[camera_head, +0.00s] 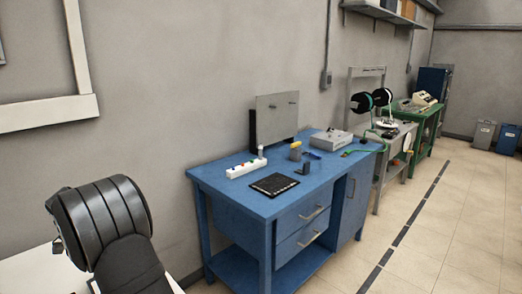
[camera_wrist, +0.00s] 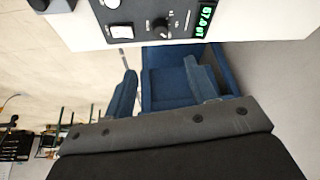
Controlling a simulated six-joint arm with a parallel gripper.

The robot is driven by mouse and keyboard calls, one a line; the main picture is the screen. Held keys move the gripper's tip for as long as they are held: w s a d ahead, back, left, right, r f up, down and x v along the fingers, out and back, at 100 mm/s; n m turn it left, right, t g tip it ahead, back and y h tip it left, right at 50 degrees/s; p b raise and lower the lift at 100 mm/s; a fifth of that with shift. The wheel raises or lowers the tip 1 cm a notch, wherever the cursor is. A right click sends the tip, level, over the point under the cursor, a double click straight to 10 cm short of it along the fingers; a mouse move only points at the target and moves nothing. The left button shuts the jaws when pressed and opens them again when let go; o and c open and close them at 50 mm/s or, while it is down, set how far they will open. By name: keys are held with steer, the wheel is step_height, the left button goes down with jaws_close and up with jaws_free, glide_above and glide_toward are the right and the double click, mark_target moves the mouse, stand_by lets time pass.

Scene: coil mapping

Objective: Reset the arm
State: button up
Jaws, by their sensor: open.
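My gripper (camera_wrist: 160,70) shows in the wrist view, with two dark blue fingers standing apart above its grey mounting bar. It is open, and nothing is seen between the fingers except a blue surface (camera_wrist: 165,88) behind them. In the head view my black arm is at the lower left, and my gripper is out of that picture.
A blue workbench (camera_head: 225,183) carries a white power strip (camera_head: 246,168), a black mat (camera_head: 274,184), small parts and a grey instrument (camera_head: 333,140). A panel with a green readout (camera_wrist: 207,22) is at the wrist view's top. Floor (camera_head: 445,220) is clear at right.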

steer(key=x, duration=1.6)
steer(key=shift+w+d+f, duration=0.15)
steer(key=shift+d+f, duration=0.05)
steer(key=shift+f, duration=0.1)
steer(key=shift+r+n, duration=0.2)
steer(key=shift+n, duration=0.7)
steer(key=n+y, duration=0.1)
steer(key=n, duration=0.1)
steer(key=n+y, duration=0.1)
steer(key=n, duration=0.1)
steer(key=n+y, duration=0.1)
steer(key=n, duration=0.1)
steer(key=shift+d+n+t, duration=0.25)
steer(key=shift+n+t, duration=0.05)
steer(key=shift+n, duration=0.1)
steer(key=shift+d+n+y, duration=0.15)
steer(key=shift+n+y, duration=0.75)
steer(key=shift+n, duration=1.2)
steer(key=shift+w+d+n+g+y, duration=0.1)
steer(key=shift+n+g+y, duration=0.25)
steer(key=shift+n, duration=0.7)
steer(key=shift+n+g+y, duration=0.25)
steer(key=shift+n+g, duration=0.2)
steer(key=shift+n, duration=0.6)
